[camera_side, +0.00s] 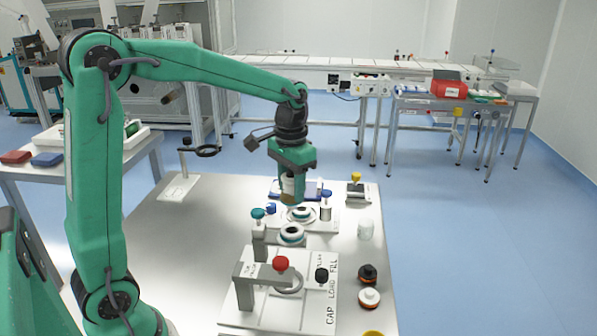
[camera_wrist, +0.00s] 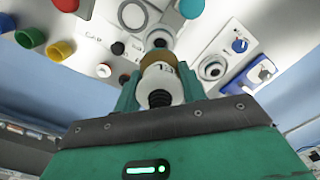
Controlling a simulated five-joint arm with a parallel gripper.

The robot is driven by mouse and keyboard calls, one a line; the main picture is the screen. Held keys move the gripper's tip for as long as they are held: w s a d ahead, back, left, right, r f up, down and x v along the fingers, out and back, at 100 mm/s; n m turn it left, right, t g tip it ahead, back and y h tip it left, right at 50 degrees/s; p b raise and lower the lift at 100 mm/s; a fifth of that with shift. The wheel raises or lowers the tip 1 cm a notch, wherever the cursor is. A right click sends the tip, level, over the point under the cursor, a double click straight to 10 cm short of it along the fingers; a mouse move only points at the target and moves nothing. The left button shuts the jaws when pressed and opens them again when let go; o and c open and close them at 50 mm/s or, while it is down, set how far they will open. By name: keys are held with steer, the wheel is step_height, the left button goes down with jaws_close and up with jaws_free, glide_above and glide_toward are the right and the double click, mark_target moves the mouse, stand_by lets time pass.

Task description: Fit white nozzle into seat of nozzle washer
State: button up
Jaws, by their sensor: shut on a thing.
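My gripper (camera_side: 291,194) points down over the middle of the table, shut on a white nozzle (camera_side: 288,184). In the wrist view, the nozzle (camera_wrist: 162,80) sits between the fingers of my gripper (camera_wrist: 159,72), with a black ribbed end toward the camera and a brown band further off. A pale plate with a round ring seat (camera_side: 300,213) is just below the gripper and apart from it. I take this as the nozzle washer; its ring also shows in the wrist view (camera_wrist: 212,68), right of the nozzle. Whether the nozzle lines up with it I cannot tell.
A teal-knobbed post (camera_side: 258,213) and another ring (camera_side: 291,233) stand close in front. The lettered plate (camera_side: 248,311) with a red knob (camera_side: 281,263) is nearer. The table's left side is mostly clear.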

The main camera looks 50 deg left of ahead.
steer(key=shift+w+a, duration=0.3)
steer(key=shift+w, duration=0.2)
steer(key=w+a+f, duration=0.3)
steer(key=w+a, duration=0.3)
steer(key=w+a+f, duration=0.3)
steer(key=w+a, duration=0.3)
steer(key=a, duration=0.1)
steer(key=shift+w+f, duration=0.3)
steer(key=shift+w, duration=0.1)
steer(key=shift+a+f, duration=0.1)
steer(key=shift+f, duration=2.7)
steer(key=shift+f, duration=1.9)
stand_by(1.0)
